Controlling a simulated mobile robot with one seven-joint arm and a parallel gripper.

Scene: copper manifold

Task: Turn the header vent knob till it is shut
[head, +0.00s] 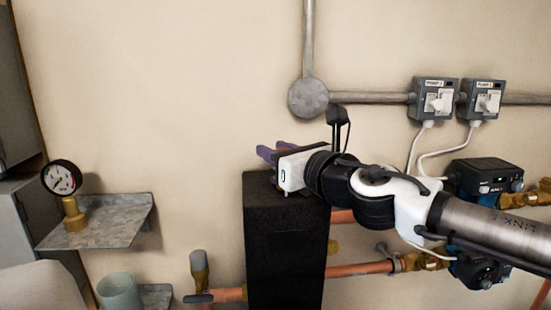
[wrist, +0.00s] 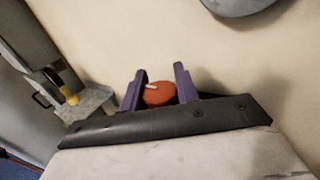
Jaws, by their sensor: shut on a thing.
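The header vent knob (wrist: 158,94) is a round red-orange knob with a small pale mark on it, seen between the fingers in the wrist view. My gripper (wrist: 160,85) has purple fingers, one on each side of the knob, shut on it. In the head view my gripper (head: 268,152) reaches left just above the top of a tall black column (head: 285,225). The knob is mostly hidden there behind the fingers. What the knob is mounted on cannot be made out.
A pressure gauge (head: 63,180) stands on a metal shelf (head: 105,225) at left, with a grey cup (head: 120,292) below. Copper pipes (head: 355,269) run behind the column. Switch boxes (head: 434,98), conduit (head: 370,97) and pumps (head: 485,175) are at right.

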